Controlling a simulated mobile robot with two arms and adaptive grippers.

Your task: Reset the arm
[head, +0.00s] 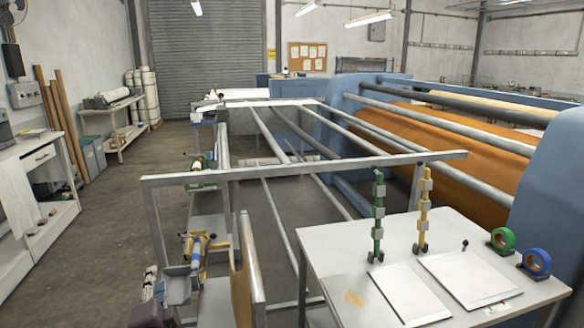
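I cannot pick out my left gripper with certainty. A small black and light grey part (150,283) at the lower left may be it, but its fingers are too small and crowded to read. It is beside a grey box-shaped part (178,286) and a blue and yellow item (197,247). No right gripper shows. Nothing is seen held.
A pale table (335,262) at the lower right bears white sheets, green and blue tape rolls (503,240), and upright green (377,215) and yellow pieces. A grey rail frame (300,170) crosses the middle before the blue press (400,85). Floor (110,210) is clear at left.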

